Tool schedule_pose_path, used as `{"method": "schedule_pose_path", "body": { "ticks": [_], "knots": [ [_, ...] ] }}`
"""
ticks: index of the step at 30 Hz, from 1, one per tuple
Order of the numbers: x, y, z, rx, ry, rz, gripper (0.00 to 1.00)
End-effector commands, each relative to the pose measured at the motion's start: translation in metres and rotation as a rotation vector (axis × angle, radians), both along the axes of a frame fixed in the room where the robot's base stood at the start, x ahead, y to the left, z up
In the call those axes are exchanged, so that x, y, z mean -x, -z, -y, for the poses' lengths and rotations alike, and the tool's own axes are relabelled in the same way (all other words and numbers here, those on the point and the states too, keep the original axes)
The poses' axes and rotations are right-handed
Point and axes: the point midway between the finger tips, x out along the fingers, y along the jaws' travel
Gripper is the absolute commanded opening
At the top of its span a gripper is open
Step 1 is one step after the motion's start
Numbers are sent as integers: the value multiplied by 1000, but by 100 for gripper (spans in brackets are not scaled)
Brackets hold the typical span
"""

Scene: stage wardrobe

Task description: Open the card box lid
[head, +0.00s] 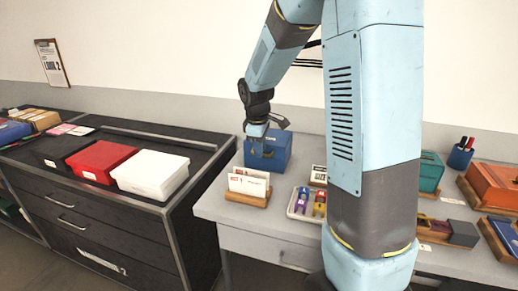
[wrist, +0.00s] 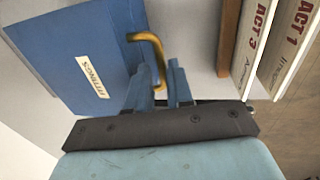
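A blue box (head: 268,155) stands at the back left of the grey table, and its lid looks shut. In the wrist view the blue box (wrist: 78,65) carries a white label reading FITTINGS and a brass bar handle (wrist: 155,48). My gripper (head: 262,130) is over the box in the head view, its fingers partly hidden. In the wrist view my gripper (wrist: 162,80) has its two fingers apart at the handle, with the near end of the handle by the left finger. I cannot tell whether they touch.
A wooden holder with ACT cards (head: 249,185) stands just in front of the blue box. A tray of small coloured items (head: 308,203) lies to its right. A red box (head: 101,161) and a white box (head: 151,172) sit on the dark cabinet to the left.

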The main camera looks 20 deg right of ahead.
Motion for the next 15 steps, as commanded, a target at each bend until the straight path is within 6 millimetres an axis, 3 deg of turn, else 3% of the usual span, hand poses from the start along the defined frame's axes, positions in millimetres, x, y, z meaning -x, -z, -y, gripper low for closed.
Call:
{"method": "schedule_pose_path", "body": {
  "ticks": [9, 15],
  "knots": [
    [0, 3, 1, 0, 0, 0, 21],
    [0, 2, 1, 0, 1, 0, 3]
  ]
}}
